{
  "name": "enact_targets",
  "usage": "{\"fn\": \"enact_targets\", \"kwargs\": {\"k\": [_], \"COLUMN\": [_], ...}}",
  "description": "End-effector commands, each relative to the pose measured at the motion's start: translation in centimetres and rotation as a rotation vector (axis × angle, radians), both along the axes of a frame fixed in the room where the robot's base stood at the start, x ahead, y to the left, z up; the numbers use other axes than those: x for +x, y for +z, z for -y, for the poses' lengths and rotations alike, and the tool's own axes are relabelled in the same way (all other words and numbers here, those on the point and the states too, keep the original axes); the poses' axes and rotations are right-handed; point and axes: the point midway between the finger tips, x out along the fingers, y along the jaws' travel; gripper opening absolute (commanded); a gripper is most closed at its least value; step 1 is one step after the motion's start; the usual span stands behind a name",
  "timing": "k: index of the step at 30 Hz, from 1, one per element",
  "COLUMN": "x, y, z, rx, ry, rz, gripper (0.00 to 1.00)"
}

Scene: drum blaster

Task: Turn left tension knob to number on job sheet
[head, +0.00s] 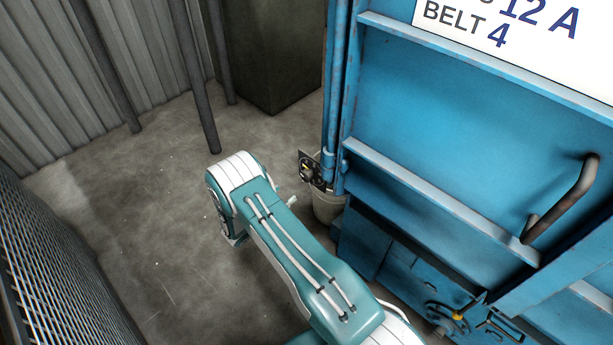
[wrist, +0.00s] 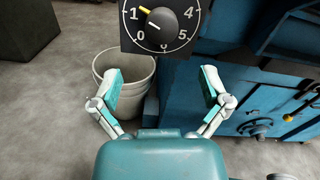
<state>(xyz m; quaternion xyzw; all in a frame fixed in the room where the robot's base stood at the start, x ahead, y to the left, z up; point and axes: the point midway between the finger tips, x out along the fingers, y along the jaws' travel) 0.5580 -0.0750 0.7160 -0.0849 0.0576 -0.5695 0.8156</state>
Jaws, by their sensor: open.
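A round black knob (wrist: 164,28) sits on a black dial plate (wrist: 187,45) at the top of the wrist view. Digits 0, 1, 4 and 5 are readable; the plate's top is cut off. A yellow mark lies just past 1, and a short pale line shows on the knob's left side. In the head view the small dial panel (head: 312,170) is at the cabinet's left edge, too small to read. The job sheet (head: 540,45) is partly cut off; it reads "12 A" and "BELT 4". My gripper (wrist: 160,88) is open and empty, fingers apart below the dial.
A pale bucket (wrist: 124,80) stands on the floor behind the left finger; it also shows below the dial panel in the head view (head: 327,207). The blue cabinet (head: 440,130), with a bent handle (head: 562,200), fills the right. Mesh (head: 50,270) stands at left. Open floor lies between.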

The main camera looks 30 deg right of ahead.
Motion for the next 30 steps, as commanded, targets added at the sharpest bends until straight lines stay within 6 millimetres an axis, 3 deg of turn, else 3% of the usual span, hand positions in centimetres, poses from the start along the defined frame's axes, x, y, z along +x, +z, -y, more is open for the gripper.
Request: {"fn": "enact_targets", "kwargs": {"k": [15,20,28,29,30], "x": [2.9,3.3,3.4,3.4,3.4], "y": [0.0,0.0,0.1,0.1,0.1], "z": [8.3,9.4,9.5,9.5,9.5], "rx": [0.001,0.002,0.002,0.002,0.002], "ry": [-0.005,-0.003,-0.003,-0.003,-0.003], "rz": [0.001,0.001,0.0,0.0,0.0], "gripper": [0.96,0.96,0.96,0.87,0.7]}}
